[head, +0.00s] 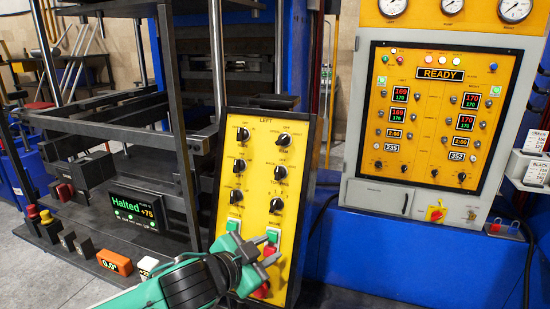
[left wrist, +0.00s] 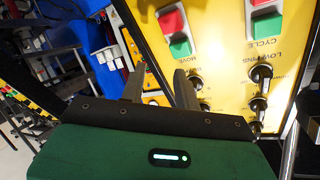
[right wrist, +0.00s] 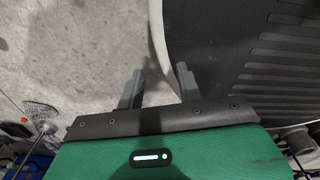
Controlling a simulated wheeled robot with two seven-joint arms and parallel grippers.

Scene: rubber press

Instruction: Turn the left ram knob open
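The yellow panel marked LEFT (head: 262,155) stands in the middle of the head view, with several black knobs in two columns. One upper-left knob (head: 242,134) and one upper-right knob (head: 284,140) show clearly; their small labels cannot be read, so I cannot tell which is the ram knob. My left gripper (head: 272,265) is in front of the panel's lower end, below the knobs, by the buttons. My right gripper (right wrist: 158,76) is open and empty.
Green and red buttons (head: 272,235) sit low on the panel. The press frame (head: 180,120) with a Halted display (head: 138,207) stands left. A control cabinet (head: 430,120) reading READY stands right. The right wrist view shows floor (right wrist: 70,50) and a black ribbed surface (right wrist: 260,50).

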